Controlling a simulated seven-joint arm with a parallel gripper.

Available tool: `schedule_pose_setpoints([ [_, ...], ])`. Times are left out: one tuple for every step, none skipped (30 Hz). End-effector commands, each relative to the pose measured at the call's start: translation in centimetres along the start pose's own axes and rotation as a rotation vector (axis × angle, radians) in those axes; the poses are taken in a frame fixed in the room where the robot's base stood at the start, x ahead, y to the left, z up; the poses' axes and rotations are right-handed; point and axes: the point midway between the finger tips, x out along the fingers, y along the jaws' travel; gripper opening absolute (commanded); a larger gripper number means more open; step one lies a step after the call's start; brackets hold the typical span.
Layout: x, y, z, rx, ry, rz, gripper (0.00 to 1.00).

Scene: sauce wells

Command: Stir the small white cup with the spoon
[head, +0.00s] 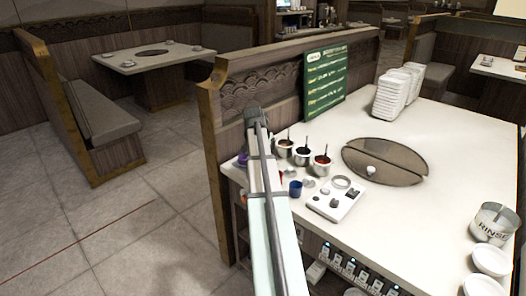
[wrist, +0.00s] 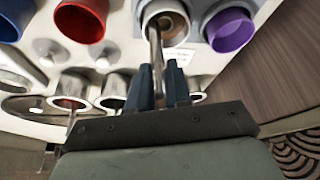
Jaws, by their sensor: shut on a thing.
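My gripper (wrist: 160,80) shows in the wrist view with its two dark fingers shut on the grey handle of the spoon (wrist: 155,45). The spoon reaches up the picture into the mouth of the small white cup (wrist: 147,12), which has brownish contents. The spoon's lower end is hidden inside the cup. The cup stands between a red cup (wrist: 80,20) on the left and a purple cup (wrist: 231,32) on the right. In the head view, my arm hides the white cup, and I cannot make out the fingers or spoon there.
Steel sauce pots (head: 320,165) with handles stand close by the small cups. A blue cup (head: 296,188) and a white tray with small items (head: 335,200) are to the right. A wooden partition (head: 215,130) rises on the left.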

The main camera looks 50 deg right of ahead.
Motion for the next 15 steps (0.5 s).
schedule_pose_setpoints([
  [0.13, 0.17, -0.35, 0.001, 0.000, 0.000, 0.00],
  [0.17, 0.27, -0.47, 0.001, 0.000, 0.000, 0.00],
  [0.18, -0.06, -0.52, 0.000, 0.000, -0.001, 0.00],
  [0.19, -0.19, -0.53, 0.000, 0.000, -0.001, 0.00],
  [0.19, -0.27, -0.54, -0.001, 0.000, -0.001, 0.00],
  [0.20, -0.33, -0.55, -0.001, 0.000, -0.001, 0.00],
  [0.20, -0.36, -0.56, 0.000, 0.000, -0.001, 0.00],
  [0.21, -0.38, -0.56, 0.000, 0.000, -0.001, 0.00],
  [0.20, -0.38, -0.56, 0.000, 0.000, 0.000, 0.00],
  [0.20, -0.38, -0.55, 0.000, 0.000, -0.001, 0.00],
  [0.20, -0.38, -0.55, 0.000, 0.000, 0.000, 0.00],
  [0.20, -0.37, -0.54, 0.000, 0.000, 0.000, 0.00],
  [0.21, -0.37, -0.54, 0.000, 0.000, 0.000, 0.00],
  [0.21, -0.37, -0.54, 0.000, 0.000, 0.000, 0.00],
  [0.20, -0.37, -0.54, 0.000, 0.000, 0.000, 0.00],
])
